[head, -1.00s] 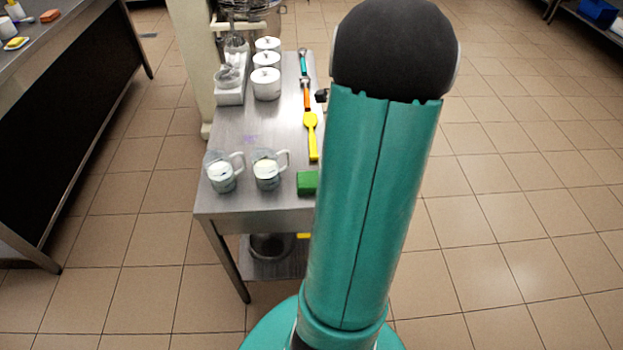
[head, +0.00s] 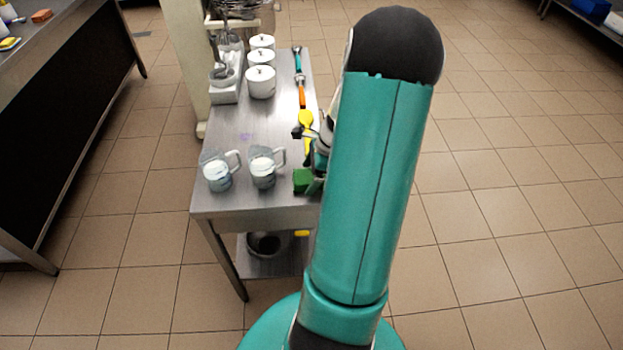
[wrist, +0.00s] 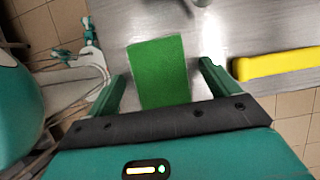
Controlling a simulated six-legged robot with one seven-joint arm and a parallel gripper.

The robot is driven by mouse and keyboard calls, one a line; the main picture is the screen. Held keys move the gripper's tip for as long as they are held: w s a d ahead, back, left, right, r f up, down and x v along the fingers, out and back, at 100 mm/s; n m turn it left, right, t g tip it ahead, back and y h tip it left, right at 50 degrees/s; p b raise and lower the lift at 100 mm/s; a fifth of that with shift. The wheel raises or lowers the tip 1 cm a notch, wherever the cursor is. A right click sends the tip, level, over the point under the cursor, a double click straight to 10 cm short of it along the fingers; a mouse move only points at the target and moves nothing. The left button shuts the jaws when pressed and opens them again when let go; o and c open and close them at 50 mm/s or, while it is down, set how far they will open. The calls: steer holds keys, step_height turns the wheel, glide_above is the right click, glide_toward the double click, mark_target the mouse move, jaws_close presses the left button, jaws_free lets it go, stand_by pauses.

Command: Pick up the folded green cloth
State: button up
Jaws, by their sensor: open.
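The folded green cloth (wrist: 160,72) lies on the steel table (wrist: 255,25) in the wrist view, a flat green block. My gripper (wrist: 163,82) is open, with one finger on each side of the cloth and bare steel visible between each finger and the cloth. The near end of the cloth is hidden by the gripper body. In the head view the cloth (head: 302,181) shows at the table's near right corner, partly covered by my arm. My gripper is mostly hidden there behind my arm.
A yellow utensil (wrist: 277,63) lies to the right in the wrist view. Two glass jugs (head: 217,174) (head: 263,170) stand left of the cloth. White lidded pots (head: 261,82) and an orange-handled tool (head: 301,95) are farther back. The table's middle is clear.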

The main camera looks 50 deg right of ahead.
steer(key=shift+f, duration=0.2)
stand_by(0.6)
steer(key=shift+c, duration=0.5)
steer(key=c, duration=1.1)
steer(key=shift+o, duration=0.2)
steer(key=shift+r, duration=0.1)
